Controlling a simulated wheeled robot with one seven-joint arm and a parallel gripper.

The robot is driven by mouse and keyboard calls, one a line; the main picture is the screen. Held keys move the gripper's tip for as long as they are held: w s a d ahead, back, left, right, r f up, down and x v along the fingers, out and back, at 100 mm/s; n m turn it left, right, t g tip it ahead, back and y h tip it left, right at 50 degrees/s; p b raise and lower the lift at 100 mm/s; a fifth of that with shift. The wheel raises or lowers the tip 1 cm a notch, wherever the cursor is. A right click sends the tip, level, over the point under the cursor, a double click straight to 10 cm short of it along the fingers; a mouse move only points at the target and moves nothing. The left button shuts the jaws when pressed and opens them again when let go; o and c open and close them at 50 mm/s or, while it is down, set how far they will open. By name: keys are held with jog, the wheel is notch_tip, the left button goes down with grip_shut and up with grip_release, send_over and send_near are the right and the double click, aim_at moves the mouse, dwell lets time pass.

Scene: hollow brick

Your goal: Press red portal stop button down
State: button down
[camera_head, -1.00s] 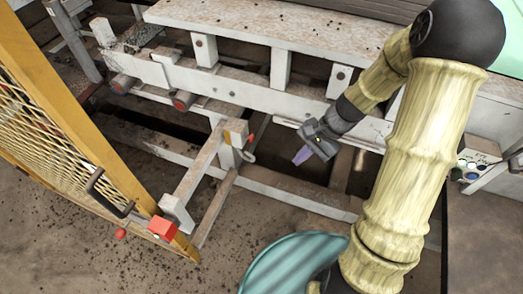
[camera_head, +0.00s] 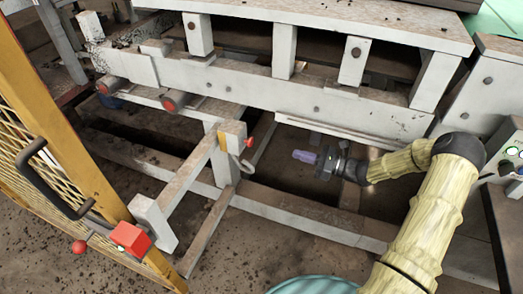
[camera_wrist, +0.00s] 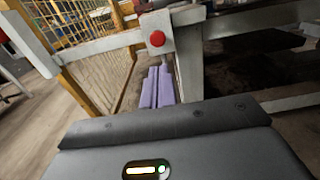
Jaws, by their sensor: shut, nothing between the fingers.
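A small red button (camera_head: 249,143) sits on the right side of a white post with a yellow plate, at the end of a pale beam. In the wrist view a round red button (camera_wrist: 157,38) faces me on a pale block, just above and beyond the fingertips. My gripper (camera_head: 297,155) has lavender fingers lying together, shut and empty. It points left toward the post, to the right of the button and a little below it in the head view, with a gap between. The fingers also show in the wrist view (camera_wrist: 157,75).
A yellow mesh gate (camera_head: 62,160) with a black handle stands at left, with a red box (camera_head: 130,237) and a red knob (camera_head: 79,246). A long white machine frame (camera_head: 270,98) runs behind my gripper. A control panel (camera_head: 510,155) is at far right.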

jog(key=shift+a, duration=0.1)
jog(key=b, duration=0.4)
send_near(250, 142)
jog(key=w+a+f, duration=0.1)
jog(key=w+a, duration=0.3)
jog(key=a, duration=0.2)
jog(key=shift+s+d+f, duration=0.1)
jog(key=shift+s, duration=0.05)
